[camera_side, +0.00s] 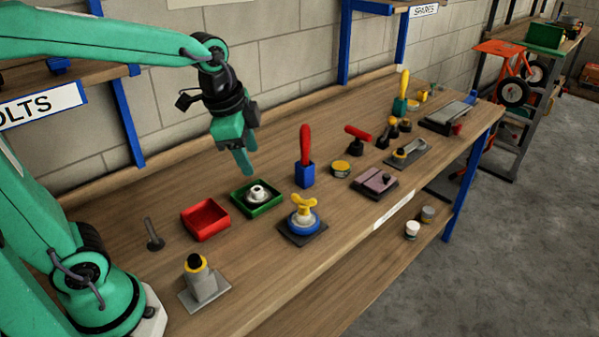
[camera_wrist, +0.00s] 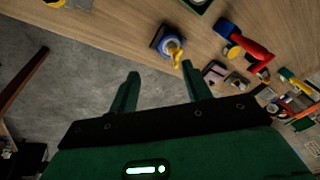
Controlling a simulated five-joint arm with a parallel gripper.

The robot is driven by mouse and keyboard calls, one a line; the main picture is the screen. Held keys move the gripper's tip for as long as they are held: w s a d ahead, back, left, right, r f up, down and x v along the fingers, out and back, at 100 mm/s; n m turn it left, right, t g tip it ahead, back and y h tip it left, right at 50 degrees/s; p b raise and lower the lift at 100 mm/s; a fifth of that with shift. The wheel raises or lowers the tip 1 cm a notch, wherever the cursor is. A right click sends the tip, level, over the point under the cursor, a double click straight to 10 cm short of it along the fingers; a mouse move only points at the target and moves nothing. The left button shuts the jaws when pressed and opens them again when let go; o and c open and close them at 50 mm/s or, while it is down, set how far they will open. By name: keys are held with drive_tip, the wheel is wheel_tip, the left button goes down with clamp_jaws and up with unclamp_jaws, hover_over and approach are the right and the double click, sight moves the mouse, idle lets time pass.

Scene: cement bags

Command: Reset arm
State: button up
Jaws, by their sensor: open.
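My gripper (camera_side: 246,155) is green and hangs above the wooden bench, over the area of the green tray, clear of everything below. In the wrist view its two fingers (camera_wrist: 160,85) stand apart with nothing between them, so it is open and empty. My arm reaches in from the left in the side view, bent down at the wrist. The green tray (camera_side: 273,207) holds a pale round part (camera_side: 258,192). A red tray (camera_side: 205,218) beside it looks empty.
A blue and yellow valve (camera_side: 303,215), a red-handled tool in a blue holder (camera_side: 305,165) and a grey post on a plate (camera_side: 200,280) stand on the bench (camera_side: 330,235). Several tools and fixtures stand farther right. The bench front has some bare wood.

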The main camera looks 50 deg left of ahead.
drive_tip(key=s+a+n+t, duration=0.1)
drive_tip(key=s+n+t, duration=0.1)
drive_tip(key=s+n, duration=0.7)
drive_tip(key=shift+s+a+r+t, duration=0.15)
drive_tip(key=shift+s+r+t, duration=0.15)
drive_tip(key=shift+s, duration=0.35)
idle(0.9)
